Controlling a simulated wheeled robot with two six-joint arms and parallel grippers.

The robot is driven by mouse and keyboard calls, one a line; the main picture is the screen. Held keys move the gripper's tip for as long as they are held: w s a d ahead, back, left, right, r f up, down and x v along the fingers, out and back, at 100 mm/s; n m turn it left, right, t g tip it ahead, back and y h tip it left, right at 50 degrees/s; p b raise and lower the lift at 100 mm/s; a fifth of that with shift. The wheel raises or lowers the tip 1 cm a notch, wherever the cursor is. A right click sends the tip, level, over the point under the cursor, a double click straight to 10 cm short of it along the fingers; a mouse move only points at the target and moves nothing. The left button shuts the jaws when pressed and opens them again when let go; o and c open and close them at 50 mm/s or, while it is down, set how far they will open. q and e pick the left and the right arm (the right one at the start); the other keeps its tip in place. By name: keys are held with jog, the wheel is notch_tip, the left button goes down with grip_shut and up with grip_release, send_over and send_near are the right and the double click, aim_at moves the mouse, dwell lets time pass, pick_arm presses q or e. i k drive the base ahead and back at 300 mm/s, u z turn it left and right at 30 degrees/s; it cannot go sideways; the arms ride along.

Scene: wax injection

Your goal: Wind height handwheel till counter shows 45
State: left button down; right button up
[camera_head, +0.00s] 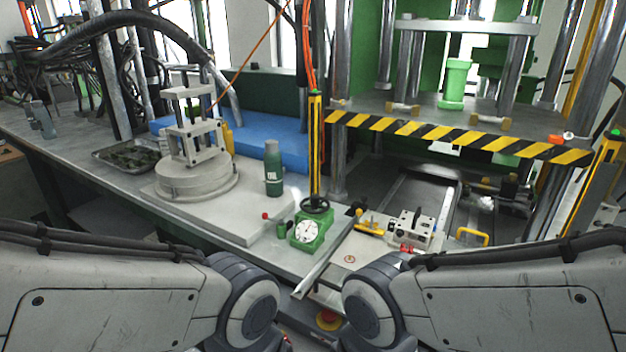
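A small black handwheel (317,206) sits on top of a green housing (326,222) near the middle of the bench. A round white dial (306,232) with a dark pointer is on the front of the housing. Its reading is too small to make out, and I see no legible counter digits. My left and right arms come in from the lower corners, with their dark joints near the bottom middle. Neither gripper shows in the head view. Nothing touches the handwheel.
A green oil bottle (273,168) stands left of the handwheel, and a yellow-black post (315,145) rises just behind it. A press with a striped edge (460,136) stands at right. A metal block (411,229) and a yellow handle (472,236) lie to the right.

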aim_at(314, 198)
jog(key=k, duration=0.5)
jog(key=z, duration=0.95)
jog(key=i, duration=0.75)
jog(key=u, duration=2.2)
